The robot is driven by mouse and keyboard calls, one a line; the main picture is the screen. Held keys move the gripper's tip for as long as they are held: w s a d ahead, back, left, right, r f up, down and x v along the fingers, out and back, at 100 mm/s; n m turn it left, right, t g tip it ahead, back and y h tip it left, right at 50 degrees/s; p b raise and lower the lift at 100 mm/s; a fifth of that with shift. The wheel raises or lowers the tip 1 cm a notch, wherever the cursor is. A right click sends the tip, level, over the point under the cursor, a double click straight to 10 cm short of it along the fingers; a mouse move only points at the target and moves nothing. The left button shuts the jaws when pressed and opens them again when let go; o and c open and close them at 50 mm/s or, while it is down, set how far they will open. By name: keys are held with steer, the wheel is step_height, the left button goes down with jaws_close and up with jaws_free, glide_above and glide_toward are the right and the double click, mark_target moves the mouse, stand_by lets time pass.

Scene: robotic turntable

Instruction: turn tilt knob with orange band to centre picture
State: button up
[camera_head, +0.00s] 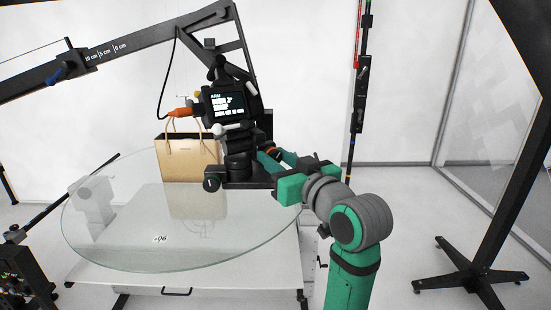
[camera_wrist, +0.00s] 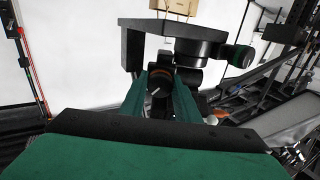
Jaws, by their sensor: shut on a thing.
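The black camera rig (camera_head: 228,105) hangs from the boom over the glass turntable, with a lit screen facing me. The tilt knob with the orange band (camera_head: 271,150) sits at its lower right, mostly covered by my fingers. My gripper (camera_head: 277,155) reaches in from the right and is shut on this knob. In the wrist view, my green fingers (camera_wrist: 160,92) stand on both sides of the knob (camera_wrist: 160,80). Its black face carries a pale line, and an orange arc shows at its upper edge. The picture on the screen is too small to read.
A tan handbag (camera_head: 188,160) stands on the glass turntable (camera_head: 120,235) behind the rig. Another black knob (camera_head: 211,183) sticks out at the rig's lower left. A boom (camera_head: 110,55) crosses the upper left, and a stand (camera_head: 470,275) is at right.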

steer(key=n, duration=0.4)
steer(key=shift+n, duration=1.9)
steer(key=o, duration=1.1)
steer(key=shift+c, duration=0.2)
steer(key=v, duration=1.1)
steer(key=shift+w, duration=0.1)
